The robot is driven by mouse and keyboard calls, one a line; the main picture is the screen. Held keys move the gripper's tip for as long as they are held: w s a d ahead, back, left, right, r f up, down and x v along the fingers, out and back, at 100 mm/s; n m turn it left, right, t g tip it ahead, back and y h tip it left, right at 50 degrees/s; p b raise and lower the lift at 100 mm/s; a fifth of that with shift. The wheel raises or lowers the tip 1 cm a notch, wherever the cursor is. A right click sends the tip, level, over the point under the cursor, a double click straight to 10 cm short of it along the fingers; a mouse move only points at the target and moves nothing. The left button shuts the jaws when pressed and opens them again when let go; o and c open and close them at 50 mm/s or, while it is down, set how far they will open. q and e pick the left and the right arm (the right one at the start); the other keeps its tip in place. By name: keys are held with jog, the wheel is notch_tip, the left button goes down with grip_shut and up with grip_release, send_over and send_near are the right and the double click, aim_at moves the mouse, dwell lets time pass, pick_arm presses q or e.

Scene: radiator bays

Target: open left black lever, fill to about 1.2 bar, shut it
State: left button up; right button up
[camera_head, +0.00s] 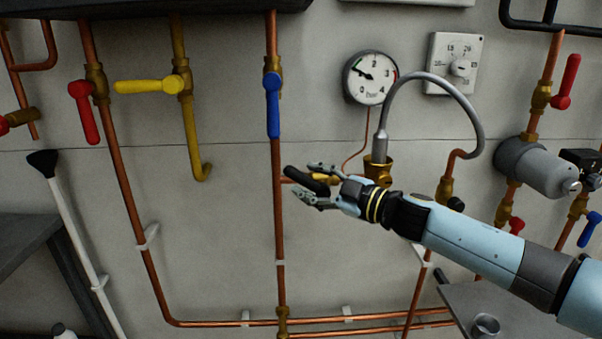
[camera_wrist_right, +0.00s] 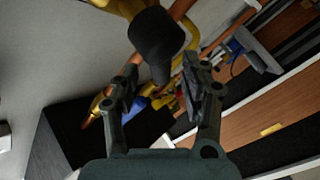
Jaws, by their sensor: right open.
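The left black lever (camera_head: 303,181) sits on a brass valve beside the blue-handled pipe and points up-left. My right gripper (camera_head: 322,186) is open around it, with a finger above and a finger below. In the right wrist view the black lever (camera_wrist_right: 157,42) lies ahead of and partly between the open fingers (camera_wrist_right: 162,85); contact cannot be told. The round white gauge (camera_head: 370,77) has its needle pointing up-left, near the 1 mark; the exact reading is too small to tell. A second black handle (camera_head: 456,204) shows on a valve to the right. My left gripper is not in view.
A grey hose (camera_head: 447,88) loops over my right arm from the brass fitting (camera_head: 378,168). A blue lever (camera_head: 272,104) hangs just above my gripper. Yellow (camera_head: 150,86) and red (camera_head: 86,112) levers are left. A metal cup (camera_head: 486,326) stands on a grey surface at lower right.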

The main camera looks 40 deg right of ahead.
jog(key=shift+x, duration=1.45)
grip_shut()
